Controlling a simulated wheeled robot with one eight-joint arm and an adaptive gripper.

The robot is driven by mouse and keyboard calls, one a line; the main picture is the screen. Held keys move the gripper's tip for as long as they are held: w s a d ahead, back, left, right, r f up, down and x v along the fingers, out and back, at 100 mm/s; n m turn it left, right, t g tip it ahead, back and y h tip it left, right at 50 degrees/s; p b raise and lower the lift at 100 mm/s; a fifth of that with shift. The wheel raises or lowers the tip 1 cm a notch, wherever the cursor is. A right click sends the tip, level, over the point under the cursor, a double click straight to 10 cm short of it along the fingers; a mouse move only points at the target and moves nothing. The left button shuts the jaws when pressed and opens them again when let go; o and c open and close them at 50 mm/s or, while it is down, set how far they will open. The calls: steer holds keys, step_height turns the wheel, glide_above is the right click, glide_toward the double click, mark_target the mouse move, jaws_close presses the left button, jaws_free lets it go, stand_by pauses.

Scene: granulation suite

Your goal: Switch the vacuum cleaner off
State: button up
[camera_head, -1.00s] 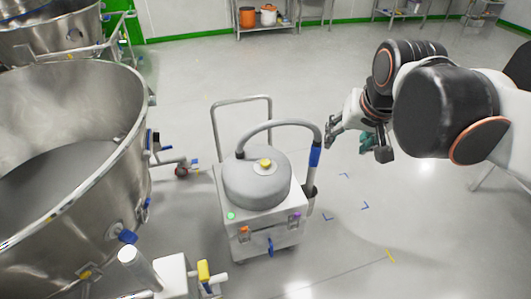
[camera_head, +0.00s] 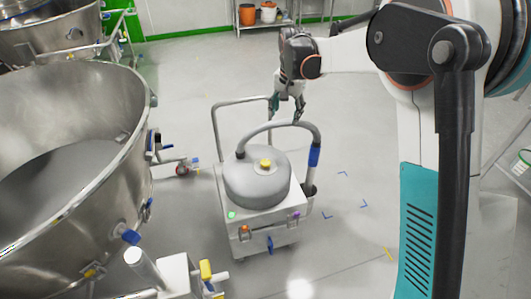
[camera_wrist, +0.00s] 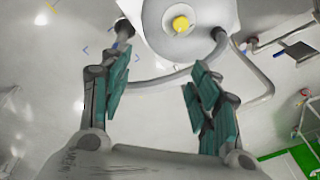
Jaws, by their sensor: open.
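The vacuum cleaner (camera_head: 257,180) stands on the floor in the middle of the head view, a grey drum on a pale square base. A yellow knob (camera_head: 265,164) sits on top of its lid and also shows in the wrist view (camera_wrist: 181,24). A green light or button (camera_head: 232,215) and an orange control (camera_head: 244,231) are on the base's front. A grey hose with a blue cuff (camera_head: 314,156) arches over it. My gripper (camera_head: 285,116) is open and empty, above and behind the drum near the hose. In the wrist view its teal fingers (camera_wrist: 160,88) are apart below the vacuum.
A large steel bowl (camera_head: 135,130) stands close on the left. The vacuum's push handle (camera_head: 214,135) rises behind the drum. A steel fitting with a yellow part (camera_head: 206,270) is at the front. The floor to the right is clear.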

steer(key=m+g+p, duration=0.1)
steer(key=m+g, duration=0.1)
glide_above(265, 162)
step_height(265, 162, down, 15)
step_height(265, 162, down, 14)
steer(key=b, duration=0.5)
steer(key=shift+w+f, duration=0.1)
steer(key=shift+f, duration=0.05)
steer(key=c, duration=1.1)
